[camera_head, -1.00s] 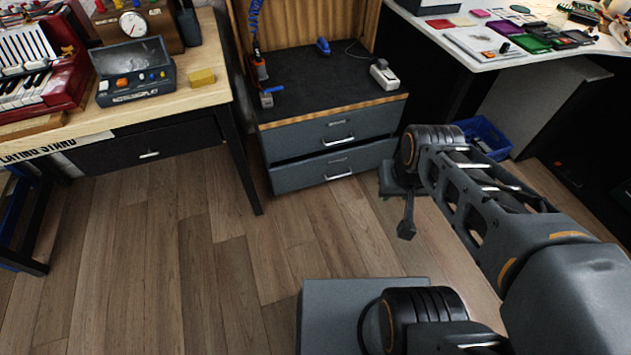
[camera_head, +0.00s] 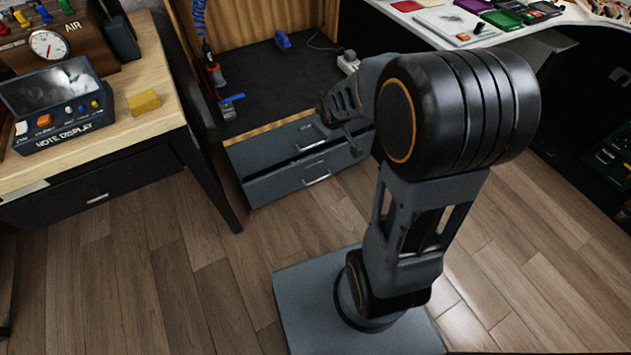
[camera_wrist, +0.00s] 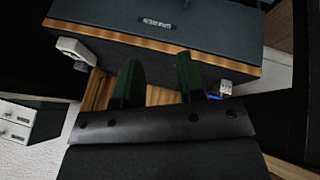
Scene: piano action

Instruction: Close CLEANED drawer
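The dark grey cabinet has two stacked drawers in the head view, the upper drawer (camera_head: 262,152) and the lower drawer (camera_head: 277,186), each with a silver handle. A dark strip shows above the lower front, which seems to stand out slightly. The labels are too small to read in the head view. In the wrist view, which looks upside down, a drawer front (camera_wrist: 215,22) carries a label I cannot read surely. My gripper (camera_wrist: 158,78) is open and empty, its two green fingers apart. In the head view it is near the upper right of the drawers, partly covering them.
The cabinet's black top (camera_head: 262,85) holds a blue tool, a blue clamp and a white power strip. A wooden table (camera_head: 130,135) with a note display (camera_head: 65,110) stands left. A white worktop is at right. Wooden floor (camera_head: 180,260) lies clear in front.

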